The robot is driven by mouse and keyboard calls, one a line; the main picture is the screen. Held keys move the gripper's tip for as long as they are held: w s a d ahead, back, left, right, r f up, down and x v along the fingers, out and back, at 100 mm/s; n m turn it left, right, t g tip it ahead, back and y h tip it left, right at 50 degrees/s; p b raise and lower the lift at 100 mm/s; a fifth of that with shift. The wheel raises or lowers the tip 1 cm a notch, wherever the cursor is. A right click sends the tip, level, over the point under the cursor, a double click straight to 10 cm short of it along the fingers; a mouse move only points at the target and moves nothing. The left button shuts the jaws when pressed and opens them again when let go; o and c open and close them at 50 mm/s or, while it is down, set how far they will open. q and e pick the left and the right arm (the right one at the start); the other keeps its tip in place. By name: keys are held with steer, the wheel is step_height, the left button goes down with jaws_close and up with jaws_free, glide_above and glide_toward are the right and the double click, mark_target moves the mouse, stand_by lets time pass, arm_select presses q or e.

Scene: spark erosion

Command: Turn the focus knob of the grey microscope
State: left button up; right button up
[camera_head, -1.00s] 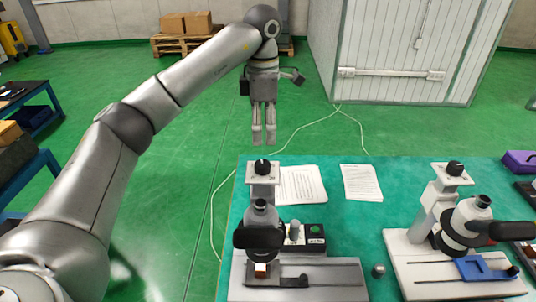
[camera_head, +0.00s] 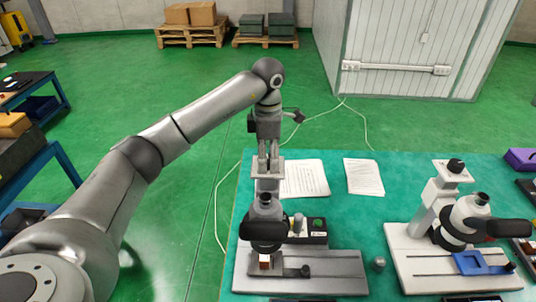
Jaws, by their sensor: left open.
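The grey microscope (camera_head: 335,268) stands at the front left of the green-topped table, with a dark eyepiece head and a light grey base. Its column ends in a flat top plate (camera_head: 279,170), where its black knob stood in the earlier frame. My left gripper (camera_head: 268,168) points down at this plate with open fingers. The fingers cover the knob's place, so I cannot tell whether they surround or touch it. My right gripper is not in view.
A white microscope (camera_head: 405,262) with a blue slide holder (camera_head: 480,263) stands to the right. Paper sheets (camera_head: 305,178) lie behind the grey microscope. A small control box (camera_head: 312,238) and a small metal ball (camera_head: 379,263) are beside it.

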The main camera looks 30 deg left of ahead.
arm_select(q)
steer(key=shift+c, duration=1.8)
steer(key=c, duration=0.7)
steer(key=shift+m+b, duration=0.5)
steer(key=shift+m, duration=0.3)
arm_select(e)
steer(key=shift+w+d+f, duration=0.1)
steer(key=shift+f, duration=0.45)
arm_select(q)
steer(key=o, duration=1.1)
steer(key=shift+c, duration=0.2)
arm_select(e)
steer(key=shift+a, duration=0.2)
